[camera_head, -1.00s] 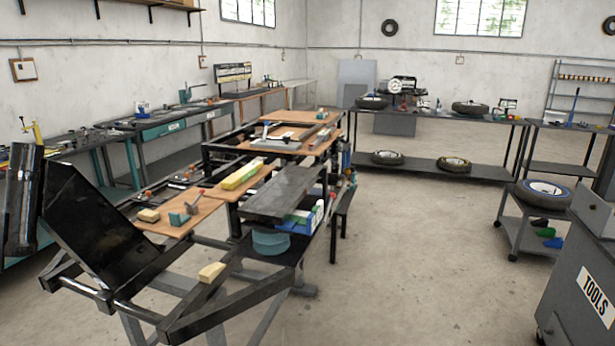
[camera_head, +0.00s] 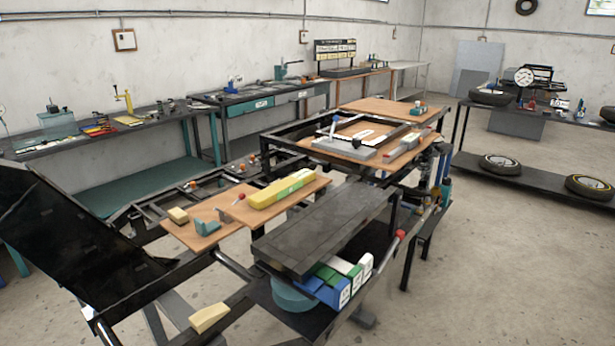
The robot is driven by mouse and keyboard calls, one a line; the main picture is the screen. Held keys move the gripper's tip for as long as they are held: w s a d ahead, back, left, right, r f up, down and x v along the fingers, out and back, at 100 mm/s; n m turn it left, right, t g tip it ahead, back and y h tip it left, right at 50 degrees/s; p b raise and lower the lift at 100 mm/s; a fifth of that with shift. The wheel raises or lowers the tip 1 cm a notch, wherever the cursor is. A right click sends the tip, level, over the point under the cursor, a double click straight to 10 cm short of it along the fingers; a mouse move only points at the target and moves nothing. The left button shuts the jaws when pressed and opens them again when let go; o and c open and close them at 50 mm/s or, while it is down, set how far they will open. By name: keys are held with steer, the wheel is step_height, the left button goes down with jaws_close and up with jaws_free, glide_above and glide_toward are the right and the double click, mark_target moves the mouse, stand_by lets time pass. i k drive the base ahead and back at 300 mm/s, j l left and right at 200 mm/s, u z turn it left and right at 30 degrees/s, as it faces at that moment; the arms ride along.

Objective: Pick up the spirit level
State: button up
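A long yellow bar with a green section (camera_head: 270,193), which looks like the spirit level, lies flat on a brown wooden board (camera_head: 312,187) on the black frame in the middle. It lies slanted, its green part towards the far right end. Nothing covers it from above. My gripper is not in view.
A teal block (camera_head: 207,227), a small yellow block (camera_head: 178,215) and a red-tipped tool (camera_head: 240,198) share the board. A dark flat slab (camera_head: 325,228) lies just in front. A large black panel (camera_head: 75,250) slants up at left. Open floor (camera_head: 480,265) lies to the right.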

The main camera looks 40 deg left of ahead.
mark_target(272, 193)
steer(key=i+u, duration=0.25)
steer(key=i, duration=0.4)
steer(key=i+l+u, duration=0.2)
steer(key=i, duration=0.4)
steer(key=i+u, duration=0.2)
steer(key=u, duration=0.3)
steer(key=i+u, duration=0.25)
steer(key=u, duration=0.25)
steer(key=i+u, duration=0.25)
steer(key=u, duration=0.25)
steer(key=i+u, duration=0.2)
steer(key=u, duration=0.15)
steer(key=i+u, duration=0.2)
steer(key=u, duration=0.15)
steer(key=i+l+u, duration=0.2)
steer(key=u, duration=0.15)
